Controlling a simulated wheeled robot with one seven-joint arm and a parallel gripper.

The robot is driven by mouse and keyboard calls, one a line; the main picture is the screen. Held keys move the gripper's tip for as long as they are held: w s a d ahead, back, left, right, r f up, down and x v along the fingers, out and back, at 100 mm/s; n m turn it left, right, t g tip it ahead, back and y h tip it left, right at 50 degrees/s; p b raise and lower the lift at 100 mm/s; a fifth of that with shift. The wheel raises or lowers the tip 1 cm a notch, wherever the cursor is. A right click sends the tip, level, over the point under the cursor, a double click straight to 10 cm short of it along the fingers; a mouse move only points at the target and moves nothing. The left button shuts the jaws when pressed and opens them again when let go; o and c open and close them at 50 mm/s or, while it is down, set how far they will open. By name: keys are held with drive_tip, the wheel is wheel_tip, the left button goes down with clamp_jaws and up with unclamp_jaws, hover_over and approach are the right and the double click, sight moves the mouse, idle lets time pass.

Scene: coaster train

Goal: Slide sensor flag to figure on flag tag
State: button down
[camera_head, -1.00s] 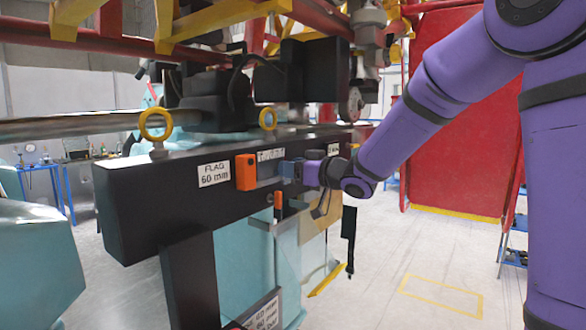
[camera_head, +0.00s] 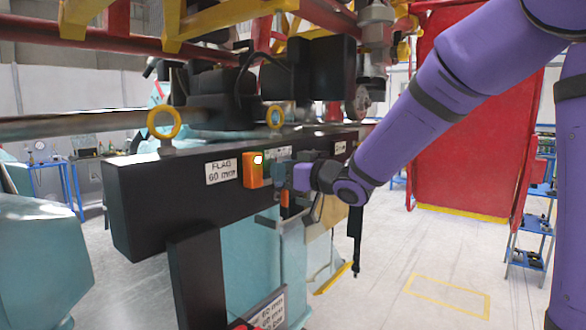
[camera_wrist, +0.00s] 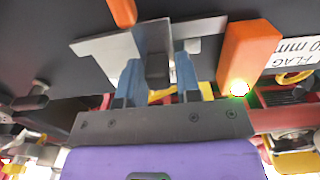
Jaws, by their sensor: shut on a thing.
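The flag tag (camera_head: 221,172), a white plate reading "FLAG 60 mm", is on the side of the dark beam. The orange sensor (camera_head: 252,170) stands just right of it, with a bright light lit on its face. My gripper (camera_head: 282,176) is close to the right of the sensor. In the wrist view its blue fingers (camera_wrist: 157,82) are shut on the dark knob of the grey metal sensor flag (camera_wrist: 100,46). The flag's plate spreads to both sides of the knob, and one end is close to the orange sensor (camera_wrist: 248,52). The tag is partly cut off there. I see no scale to read.
The dark beam (camera_head: 150,210) carries yellow eye bolts (camera_head: 164,123) on top. A small orange part (camera_head: 284,198) hangs below my gripper; an orange piece also shows in the wrist view (camera_wrist: 123,12). Red and yellow framework (camera_head: 250,15) is overhead. Open floor lies at right.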

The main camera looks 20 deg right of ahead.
drive_tip(key=c, duration=1)
unclamp_jaws()
drive_tip(key=v, duration=1.1)
drive_tip(key=shift+w, duration=0.1)
drive_tip(key=s+d+m+g+h, duration=0.2)
drive_tip(key=s+d+m+h, duration=0.4)
drive_tip(key=s+d+h, duration=0.45)
drive_tip(key=s+a+f+g, duration=0.2)
drive_tip(key=s+g, duration=0.1)
drive_tip(key=s, duration=0.4)
drive_tip(key=s+a+f+m+g, duration=0.1)
drive_tip(key=s+a+f+g, duration=0.2)
drive_tip(key=s, duration=0.5)
drive_tip(key=shift+f+g, duration=0.25)
drive_tip(key=shift+g, duration=0.45)
